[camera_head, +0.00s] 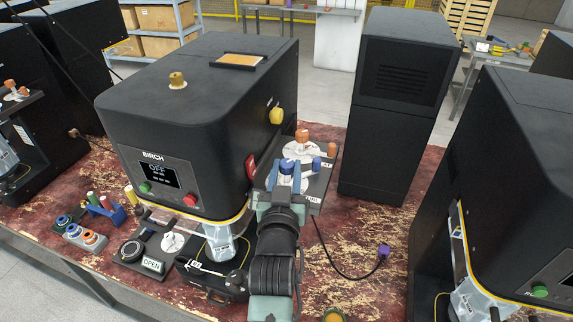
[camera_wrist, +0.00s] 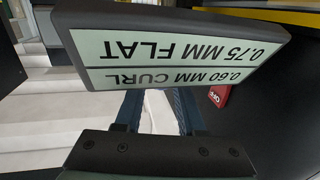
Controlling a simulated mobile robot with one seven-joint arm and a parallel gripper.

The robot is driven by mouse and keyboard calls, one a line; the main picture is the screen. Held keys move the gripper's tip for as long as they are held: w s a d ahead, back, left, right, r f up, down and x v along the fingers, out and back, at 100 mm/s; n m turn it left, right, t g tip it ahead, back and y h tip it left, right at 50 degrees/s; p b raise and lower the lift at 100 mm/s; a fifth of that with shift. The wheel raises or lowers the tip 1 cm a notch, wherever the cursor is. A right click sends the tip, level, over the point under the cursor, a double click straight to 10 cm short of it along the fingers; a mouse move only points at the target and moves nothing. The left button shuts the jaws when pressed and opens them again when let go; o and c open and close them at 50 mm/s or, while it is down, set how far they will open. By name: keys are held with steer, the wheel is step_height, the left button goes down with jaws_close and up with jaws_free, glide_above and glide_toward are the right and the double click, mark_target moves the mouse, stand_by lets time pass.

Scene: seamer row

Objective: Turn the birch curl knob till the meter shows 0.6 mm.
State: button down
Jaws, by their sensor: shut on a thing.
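The black BIRCH machine (camera_head: 200,105) stands left of centre in the head view. On a shelf at its right side, an orange knob (camera_head: 302,136) sits on a pale dial, with a second pale dial (camera_head: 304,182) in front. My gripper (camera_head: 287,168) is at this front dial, shut on what appears to be the blue birch curl knob, mostly hidden by the fingers. In the wrist view, my fingers (camera_wrist: 159,112) close around a pale part below an upside-down sign (camera_wrist: 180,50) reading 0.75 MM FLAT and 0.60 MM CURL. The machine's screen (camera_head: 158,174) seems to read OFF. No millimetre reading is legible.
A red OFF tag (camera_wrist: 218,96) is beside the sign. A tall black cabinet (camera_head: 392,110) stands behind right, another machine (camera_head: 515,180) at right. A cable with a purple plug (camera_head: 383,251) lies right of my arm.

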steer(key=shift+f, duration=0.1)
steer(key=c, duration=0.5)
jaws_free()
steer(key=shift+s, duration=0.1)
steer(key=shift+s, duration=0.25)
steer(key=s+a+b, duration=0.1)
steer(key=s+b, duration=0.5)
steer(key=s, duration=0.6)
steer(key=shift+s, duration=0.15)
steer(key=shift+r, duration=0.2)
